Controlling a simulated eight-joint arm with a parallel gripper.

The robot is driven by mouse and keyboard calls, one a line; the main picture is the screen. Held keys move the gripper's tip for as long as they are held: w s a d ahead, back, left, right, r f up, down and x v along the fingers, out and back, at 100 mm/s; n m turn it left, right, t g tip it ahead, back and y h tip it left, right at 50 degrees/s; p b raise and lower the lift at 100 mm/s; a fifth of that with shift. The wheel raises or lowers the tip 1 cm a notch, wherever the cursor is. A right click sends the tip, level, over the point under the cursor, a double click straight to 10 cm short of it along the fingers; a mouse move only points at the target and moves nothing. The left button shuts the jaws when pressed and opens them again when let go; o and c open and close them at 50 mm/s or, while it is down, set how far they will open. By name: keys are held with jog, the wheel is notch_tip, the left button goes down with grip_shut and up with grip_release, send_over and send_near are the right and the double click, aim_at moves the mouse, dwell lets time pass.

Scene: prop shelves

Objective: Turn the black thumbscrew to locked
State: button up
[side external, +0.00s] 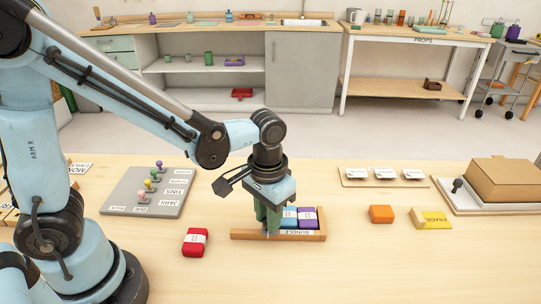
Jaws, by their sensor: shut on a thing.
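A small black knob (457,185), which looks like the black thumbscrew, stands at the left edge of a white board (492,207) on the right of the table. No lock marking on it can be read. My gripper (269,228) is far to its left, pointing down at the left end of a wooden tray (248,235) marked BUNDLE. It is shut on what looks like a green block (262,212), mostly hidden by the fingers. A blue block (290,217) and a purple block (308,217) sit beside it in the tray.
A red block (195,242) lies left of the tray. An orange block (381,214) and a yellow block (430,218) lie between tray and board. A cardboard box (505,183) stands on the white board. A grey peg board (128,205) is at left. The front table is clear.

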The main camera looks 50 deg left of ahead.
jog(key=shift+m, duration=0.4)
grip_shut()
jog(key=m, duration=0.3)
jog(key=shift+m, duration=0.4)
jog(key=m, duration=0.8)
jog(key=shift+m, duration=2.3)
jog(key=o, duration=0.9)
grip_release()
jog(key=shift+r, duration=0.1)
